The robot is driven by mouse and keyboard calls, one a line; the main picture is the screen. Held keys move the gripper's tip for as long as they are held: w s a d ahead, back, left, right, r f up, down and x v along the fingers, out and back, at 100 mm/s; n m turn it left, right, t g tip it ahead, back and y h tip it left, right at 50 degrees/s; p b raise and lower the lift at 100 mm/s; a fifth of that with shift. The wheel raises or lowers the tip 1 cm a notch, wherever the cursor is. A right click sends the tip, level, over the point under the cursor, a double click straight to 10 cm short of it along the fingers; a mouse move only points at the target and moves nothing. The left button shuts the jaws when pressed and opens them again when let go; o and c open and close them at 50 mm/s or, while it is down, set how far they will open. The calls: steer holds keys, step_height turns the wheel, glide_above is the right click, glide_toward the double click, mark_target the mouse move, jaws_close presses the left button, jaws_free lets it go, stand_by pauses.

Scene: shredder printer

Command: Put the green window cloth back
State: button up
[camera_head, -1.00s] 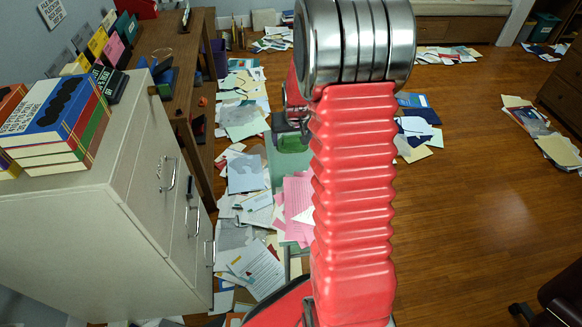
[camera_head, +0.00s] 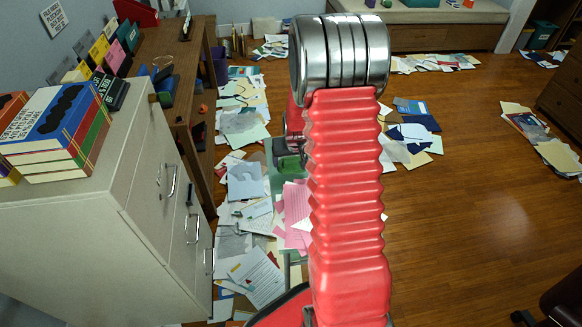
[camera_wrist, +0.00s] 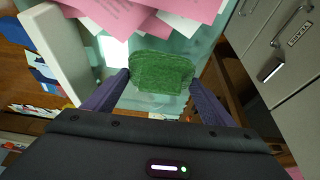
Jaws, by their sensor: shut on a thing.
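The green window cloth (camera_wrist: 162,74) shows in the wrist view as a flat, rounded, textured piece between the two purple fingers. My gripper (camera_wrist: 158,84) is shut on the cloth, with one finger at each side edge. In the head view my gripper (camera_head: 287,150) hangs behind the red arm sleeve, which hides part of it. A dark green bit of the cloth (camera_head: 291,164) shows just below it, above a pale green surface (camera_head: 281,185). I cannot tell whether the cloth touches that surface.
Pink sheets (camera_wrist: 165,12) lie at the top of the wrist view. A cream filing cabinet (camera_head: 80,225) with books (camera_head: 58,135) on top stands at left, before a wooden desk (camera_head: 185,60). Loose papers (camera_head: 250,275) cover the floor beside it. Open wooden floor (camera_head: 470,220) lies at right.

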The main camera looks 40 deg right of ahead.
mark_target(292, 165)
steer(key=shift+f, duration=1.7)
steer(key=o, duration=1.1)
steer(key=shift+f, duration=0.1)
steer(key=v, duration=1.2)
